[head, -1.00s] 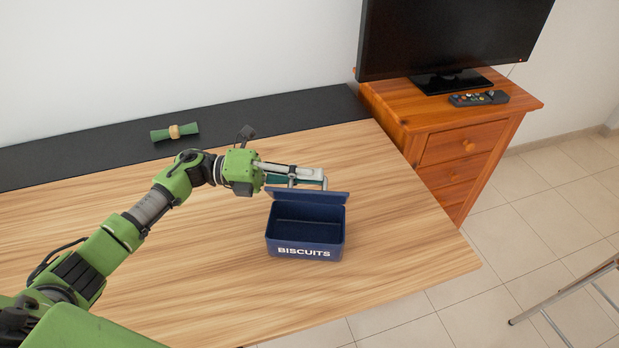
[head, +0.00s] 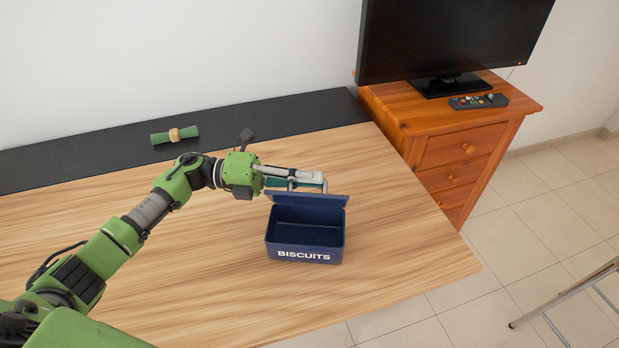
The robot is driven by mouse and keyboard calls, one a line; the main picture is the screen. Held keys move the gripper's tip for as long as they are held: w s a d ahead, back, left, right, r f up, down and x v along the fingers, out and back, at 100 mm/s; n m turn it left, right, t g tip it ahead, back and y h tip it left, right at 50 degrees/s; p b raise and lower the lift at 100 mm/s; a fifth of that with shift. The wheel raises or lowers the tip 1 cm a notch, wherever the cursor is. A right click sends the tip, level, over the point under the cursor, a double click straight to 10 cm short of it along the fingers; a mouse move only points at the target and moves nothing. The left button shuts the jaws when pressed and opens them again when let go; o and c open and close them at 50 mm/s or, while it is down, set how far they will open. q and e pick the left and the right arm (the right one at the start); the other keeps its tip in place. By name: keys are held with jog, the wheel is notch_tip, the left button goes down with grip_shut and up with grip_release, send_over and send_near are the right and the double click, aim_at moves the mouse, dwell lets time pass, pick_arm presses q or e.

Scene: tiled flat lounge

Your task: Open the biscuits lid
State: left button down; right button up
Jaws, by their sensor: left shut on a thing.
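The dark blue biscuits tin (head: 304,257) stands on the wooden table, with white BISCUITS lettering on its front. Its lid (head: 308,200) is raised at the back edge, and the tin's inside shows open and looks empty. My left gripper (head: 312,184) is at the lid, just behind and above its top edge, shut on it as far as I can see. The contact of the fingers with the lid is partly hidden by the lid. My right gripper is not in view.
A green rolled napkin with a tan ring (head: 174,135) lies on the black strip (head: 80,160) at the back of the table. A wooden drawer cabinet (head: 450,150) with a television (head: 450,40) and a remote (head: 478,101) stands at the right. The table front is clear.

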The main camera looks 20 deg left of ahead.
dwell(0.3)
pick_arm(q)
jog(key=c, duration=2.2)
grip_release()
jog(key=shift+o, duration=0.2)
jog(key=shift+a, duration=0.1)
jog(key=v, duration=1.1)
jog(key=shift+a, duration=0.4)
jog(key=shift+r, duration=0.15)
